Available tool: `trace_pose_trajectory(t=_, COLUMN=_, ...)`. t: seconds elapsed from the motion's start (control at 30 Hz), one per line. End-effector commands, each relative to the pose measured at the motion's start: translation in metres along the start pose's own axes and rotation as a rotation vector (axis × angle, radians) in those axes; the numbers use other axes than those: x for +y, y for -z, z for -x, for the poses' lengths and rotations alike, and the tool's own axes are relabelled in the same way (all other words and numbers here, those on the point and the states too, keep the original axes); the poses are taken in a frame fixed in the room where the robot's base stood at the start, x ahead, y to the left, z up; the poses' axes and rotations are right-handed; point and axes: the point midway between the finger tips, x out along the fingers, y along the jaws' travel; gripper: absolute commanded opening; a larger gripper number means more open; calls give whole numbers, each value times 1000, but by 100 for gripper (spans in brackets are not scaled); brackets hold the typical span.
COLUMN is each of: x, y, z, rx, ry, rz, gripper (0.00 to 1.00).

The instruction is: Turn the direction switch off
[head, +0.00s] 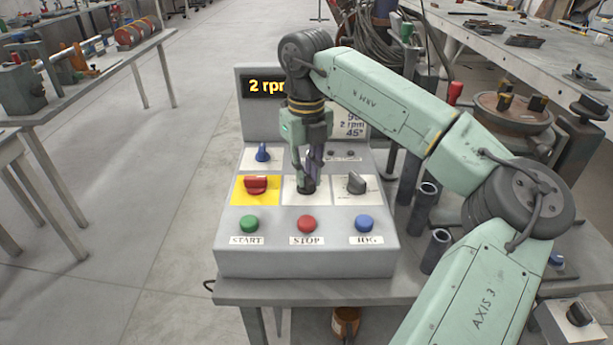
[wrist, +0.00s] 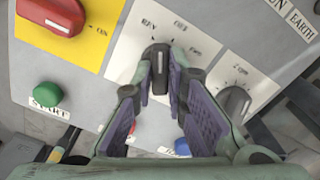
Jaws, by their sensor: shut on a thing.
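The direction switch is a black knob (wrist: 158,80) with a pale pointer line, on a white plate marked REV, OFF and FWD in the wrist view. The line points up in that view, nearer REV than OFF. In the head view the knob's dark base (head: 307,189) shows in the middle of the panel, its top hidden by the fingers. My gripper (head: 308,178) reaches down onto it from above. In the wrist view my gripper (wrist: 160,72) has a fingertip on each side of the knob, shut on it.
A red switch on yellow (head: 256,186) is left of it and a grey knob (head: 356,184) right. A blue knob (head: 262,153) is above left. START (head: 249,223), STOP (head: 307,223) and JOG (head: 364,223) buttons line the front. The display reads 2 rpm (head: 266,87).

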Motion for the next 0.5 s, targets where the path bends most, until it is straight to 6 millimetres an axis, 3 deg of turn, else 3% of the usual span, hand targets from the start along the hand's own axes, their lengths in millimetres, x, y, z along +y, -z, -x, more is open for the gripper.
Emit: trace_pose_trajectory(t=0.5, x=0, y=0, z=-1, rx=-1, ry=0, rz=-389, gripper=0)
